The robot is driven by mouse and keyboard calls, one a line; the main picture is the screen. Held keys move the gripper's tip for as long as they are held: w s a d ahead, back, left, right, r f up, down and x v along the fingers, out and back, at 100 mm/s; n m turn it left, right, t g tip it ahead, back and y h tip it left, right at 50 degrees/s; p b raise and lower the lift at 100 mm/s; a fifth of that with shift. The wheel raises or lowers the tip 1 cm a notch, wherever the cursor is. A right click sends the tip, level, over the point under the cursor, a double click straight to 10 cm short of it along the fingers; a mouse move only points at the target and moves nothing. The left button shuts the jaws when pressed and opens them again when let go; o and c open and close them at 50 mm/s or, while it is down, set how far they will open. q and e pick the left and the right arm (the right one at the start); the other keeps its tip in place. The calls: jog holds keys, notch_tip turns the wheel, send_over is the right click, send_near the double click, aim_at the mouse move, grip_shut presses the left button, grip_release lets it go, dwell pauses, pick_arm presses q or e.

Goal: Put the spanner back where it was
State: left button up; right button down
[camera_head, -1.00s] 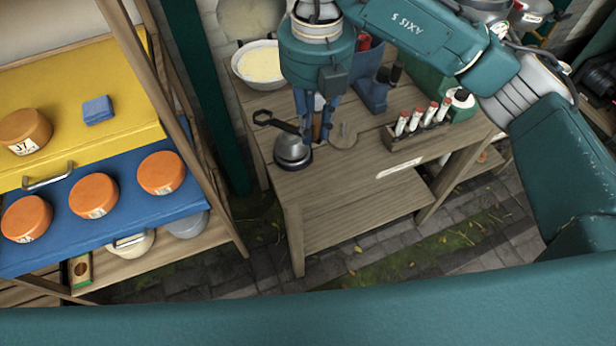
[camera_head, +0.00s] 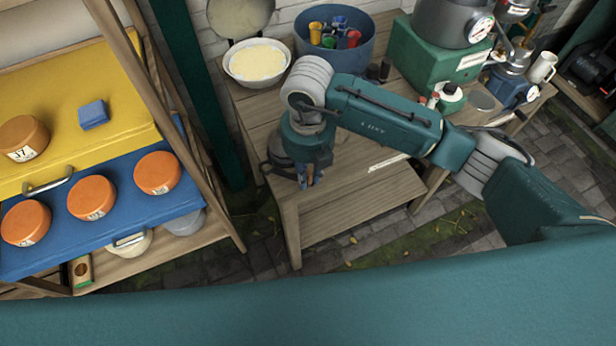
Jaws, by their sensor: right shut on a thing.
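My right gripper (camera_head: 304,180) points down at the front left corner of the wooden workbench (camera_head: 340,200). It is shut on the dark spanner (camera_head: 281,172), whose ring end shows to the left of the fingers. The gripped part is hidden by the gripper. A grey, rounded metal thing (camera_head: 278,150) stands just behind the spanner, partly covered by my arm. I cannot tell whether the spanner touches the bench top. My left gripper is out of view.
A bowl of yellow stuff (camera_head: 257,66) and a blue tub with coloured things (camera_head: 348,50) stand at the back. A green box (camera_head: 425,60) carries a grey pot (camera_head: 450,22). A shelf with yellow (camera_head: 60,100) and blue (camera_head: 125,205) boards is at left.

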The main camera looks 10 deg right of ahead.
notch_tip(320, 180, down, 2)
jog(key=shift+f, duration=0.25)
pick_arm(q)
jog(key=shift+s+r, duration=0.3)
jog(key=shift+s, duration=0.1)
pick_arm(e)
jog(key=shift+f, duration=0.25)
jog(key=shift+f, duration=0.2)
jog(key=c, duration=1.6)
grip_release()
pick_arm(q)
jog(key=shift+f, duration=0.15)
pick_arm(e)
jog(key=shift+r, duration=0.1)
